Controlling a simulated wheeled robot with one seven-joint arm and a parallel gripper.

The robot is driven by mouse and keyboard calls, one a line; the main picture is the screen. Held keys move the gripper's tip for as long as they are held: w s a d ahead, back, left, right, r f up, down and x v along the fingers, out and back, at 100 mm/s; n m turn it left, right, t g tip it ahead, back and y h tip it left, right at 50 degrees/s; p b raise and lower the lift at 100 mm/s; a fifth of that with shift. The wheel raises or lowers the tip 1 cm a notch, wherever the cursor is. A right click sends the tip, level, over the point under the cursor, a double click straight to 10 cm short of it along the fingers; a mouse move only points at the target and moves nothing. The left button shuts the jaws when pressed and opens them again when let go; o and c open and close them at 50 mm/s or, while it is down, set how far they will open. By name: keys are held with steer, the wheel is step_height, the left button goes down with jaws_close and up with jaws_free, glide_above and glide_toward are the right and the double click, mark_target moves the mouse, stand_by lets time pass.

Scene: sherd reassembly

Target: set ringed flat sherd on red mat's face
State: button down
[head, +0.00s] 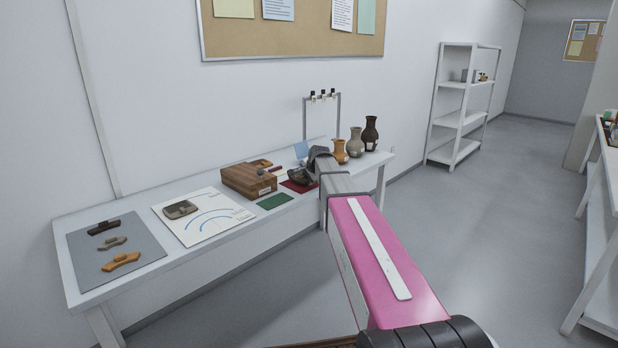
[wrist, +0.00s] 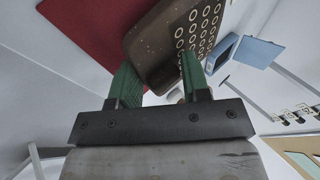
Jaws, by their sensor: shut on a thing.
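The ringed sherd (wrist: 160,35) is dark brown with rows of pale rings along one side. It fills the upper middle of the wrist view. My gripper (wrist: 160,78) is shut on its near end, with a green finger on each side. The red mat (wrist: 85,30) lies beyond the sherd at the upper left of the wrist view, and the sherd overlaps its edge there. I cannot tell the gap between them. In the head view the red mat (head: 297,187) is partly hidden by my arm's end and a dark shape over it.
A wooden block (head: 248,181) and a green mat (head: 275,201) lie left of the red mat. Several vases (head: 355,143) stand to the right, close to my arm. A rack (head: 322,97) stands behind. A grey mat (head: 115,250) with sherds and a printed sheet (head: 200,228) lie farther left.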

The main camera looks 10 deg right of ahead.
steer(key=shift+f, duration=0.3)
steer(key=c, duration=0.6)
jaws_free()
steer(key=shift+s+f, duration=0.1)
steer(key=shift+f, duration=0.1)
steer(key=shift+c, duration=0.4)
steer(key=shift+r, duration=0.2)
steer(key=shift+o, duration=0.5)
steer(key=v, duration=1.2)
steer(key=shift+r, duration=0.6)
steer(key=s+a+f+n+g+h, duration=0.1)
steer(key=s+f+n+g, duration=0.6)
steer(key=s+f, duration=2.2)
step_height(320, 180, down, 2)
steer(key=n, duration=0.5)
steer(key=shift+s+a+f+g+h, duration=0.15)
steer(key=shift+s+a+g+h, duration=0.15)
steer(key=shift+s, duration=0.05)
